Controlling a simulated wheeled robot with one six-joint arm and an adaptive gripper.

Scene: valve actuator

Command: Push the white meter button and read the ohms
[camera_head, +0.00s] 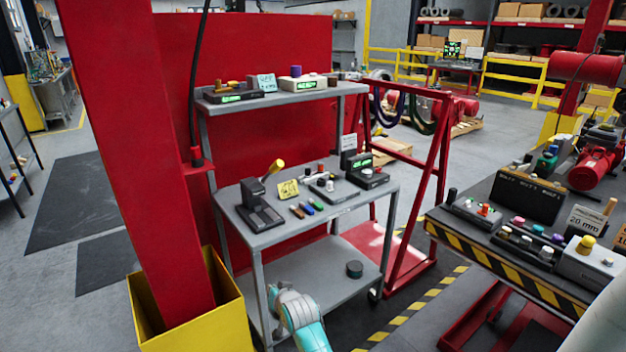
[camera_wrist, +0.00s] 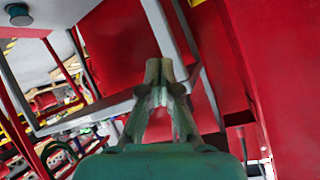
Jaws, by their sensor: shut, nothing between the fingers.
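A white meter (camera_head: 303,84) with a lit green display and a purple cap on top stands on the upper shelf of the grey cart. Its digits are too small to read. A black meter (camera_head: 368,176) with green displays and a small white button stands on the cart's middle top. Another black meter (camera_head: 233,95) with a green display is on the upper shelf, left. My gripper (camera_wrist: 160,78) is shut and empty in the wrist view, in front of the cart's grey frame and a red panel. My teal and white arm (camera_head: 300,316) shows low in front of the cart, apart from the meters.
The grey cart (camera_head: 345,208) also holds a lever device (camera_head: 258,208), coloured pens and a yellow note. A red post (camera_head: 135,150) stands left, a red frame (camera_head: 431,185) right. A striped table (camera_head: 520,262) stands further right.

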